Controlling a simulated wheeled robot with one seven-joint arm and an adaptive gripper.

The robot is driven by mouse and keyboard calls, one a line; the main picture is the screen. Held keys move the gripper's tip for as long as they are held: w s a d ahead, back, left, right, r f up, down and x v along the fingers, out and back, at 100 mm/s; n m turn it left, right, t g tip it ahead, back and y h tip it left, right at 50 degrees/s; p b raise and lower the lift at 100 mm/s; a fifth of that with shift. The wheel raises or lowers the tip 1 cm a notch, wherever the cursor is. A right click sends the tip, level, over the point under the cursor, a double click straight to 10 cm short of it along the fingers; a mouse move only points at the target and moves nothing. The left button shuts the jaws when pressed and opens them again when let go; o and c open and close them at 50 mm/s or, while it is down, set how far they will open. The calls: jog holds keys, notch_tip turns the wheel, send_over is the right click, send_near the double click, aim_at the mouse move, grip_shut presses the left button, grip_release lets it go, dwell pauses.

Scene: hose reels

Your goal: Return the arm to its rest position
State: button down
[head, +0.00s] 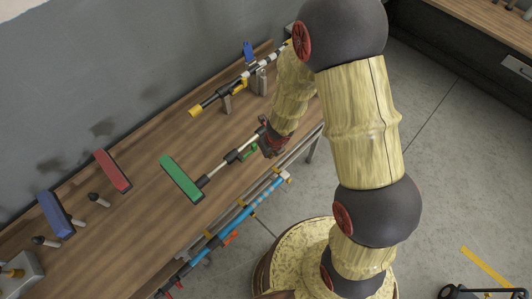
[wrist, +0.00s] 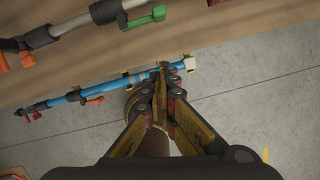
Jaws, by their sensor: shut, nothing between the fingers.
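My gripper (wrist: 161,85) is shut and empty in the wrist view, its two fingers meeting at the tips. It points down past the front edge of the wooden bench, over a blue pole and the floor. In the head view my arm bends over from the right, and its dark end (head: 270,142) is near the bench's front edge, by the handle end of a green-headed tool. The fingers are hard to make out there. The wrist view shows a gap between the fingers and that tool's green lever (wrist: 146,18).
The green-headed tool (head: 181,178) lies on the bench (head: 135,205). Red (head: 113,170) and blue (head: 55,214) blocks and a yellow-tipped tool (head: 218,98) are farther back. The blue pole (head: 235,222) runs along the front edge. Grey floor (head: 445,190) is open at right.

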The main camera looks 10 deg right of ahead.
jog(key=shift+s+d+r, duration=0.1)
jog(key=shift+r, duration=0.25)
dwell(0.4)
jog(key=s+d+r+m+h+b, duration=0.2)
jog(key=d+m, duration=0.2)
jog(key=m, duration=0.4)
jog(key=s+d+r+m+g+h+b, duration=0.1)
jog(key=s+d+r+m, duration=0.2)
jog(key=m, duration=0.5)
jog(key=s+d+r+m+h+b, duration=0.1)
jog(key=d+r+m+h+b, duration=0.1)
jog(key=d+m, duration=0.5)
jog(key=s+a+r+m+t+y+b, duration=0.2)
jog(key=s+m+b, duration=0.3)
jog(key=m+b, duration=0.3)
jog(key=s+a+r+m+t+y+b, duration=0.2)
jog(key=s+m+b, duration=0.4)
jog(key=m+b, duration=0.3)
jog(key=a+r+b, duration=0.1)
jog(key=a+b, duration=0.1)
jog(key=b, duration=0.1)
jog(key=shift+s+r, duration=0.2)
jog(key=shift+r, duration=0.15)
